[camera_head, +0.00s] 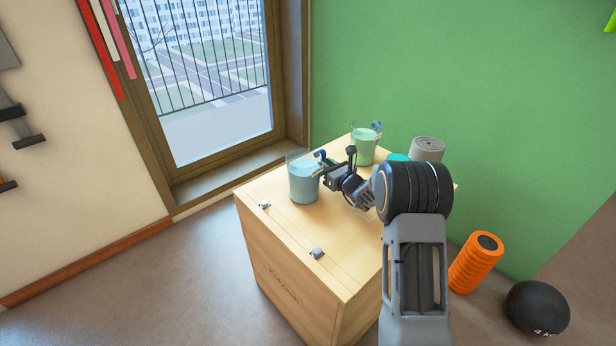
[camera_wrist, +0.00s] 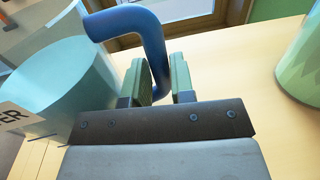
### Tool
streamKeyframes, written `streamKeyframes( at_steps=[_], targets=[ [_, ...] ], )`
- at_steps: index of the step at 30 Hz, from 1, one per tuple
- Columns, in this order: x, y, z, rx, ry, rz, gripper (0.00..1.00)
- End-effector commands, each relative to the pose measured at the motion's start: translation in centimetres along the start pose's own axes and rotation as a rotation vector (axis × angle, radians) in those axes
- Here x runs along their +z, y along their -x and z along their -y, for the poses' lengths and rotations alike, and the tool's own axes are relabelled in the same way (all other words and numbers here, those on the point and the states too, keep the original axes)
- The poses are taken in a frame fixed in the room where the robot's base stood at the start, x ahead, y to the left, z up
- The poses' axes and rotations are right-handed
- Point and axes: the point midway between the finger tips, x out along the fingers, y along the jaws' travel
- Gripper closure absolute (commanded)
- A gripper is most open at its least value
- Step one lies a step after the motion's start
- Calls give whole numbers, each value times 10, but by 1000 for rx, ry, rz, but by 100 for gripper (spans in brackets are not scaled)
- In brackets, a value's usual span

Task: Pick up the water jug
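The water jug (camera_head: 303,184) is a clear, blue-tinted jug with a blue handle, standing upright near the left side of the wooden box top. In the wrist view the jug (camera_wrist: 60,85) fills the left side, with part of a label reading "ER". Its thick blue handle (camera_wrist: 143,22) bends down between the two green-padded fingers of my gripper (camera_wrist: 164,82). In the head view my gripper (camera_head: 330,168) is at the jug's right side. The handle's lower end is hidden.
A green jug (camera_head: 363,147) stands behind on the wooden box (camera_head: 290,262), also at the wrist view's right edge. A grey roll (camera_head: 428,148) and a teal item are beside it. An orange roller (camera_head: 475,262) and black ball (camera_head: 537,307) are on the floor right.

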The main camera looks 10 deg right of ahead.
Motion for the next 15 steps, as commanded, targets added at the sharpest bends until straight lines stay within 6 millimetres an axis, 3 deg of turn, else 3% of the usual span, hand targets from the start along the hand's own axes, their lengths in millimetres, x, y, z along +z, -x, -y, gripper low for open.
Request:
streamKeyframes(
  at_steps=[7,15],
  targets=[
    [0,0,0,0,0,0,100],
    [0,0,0,0,0,0,100]
  ],
)
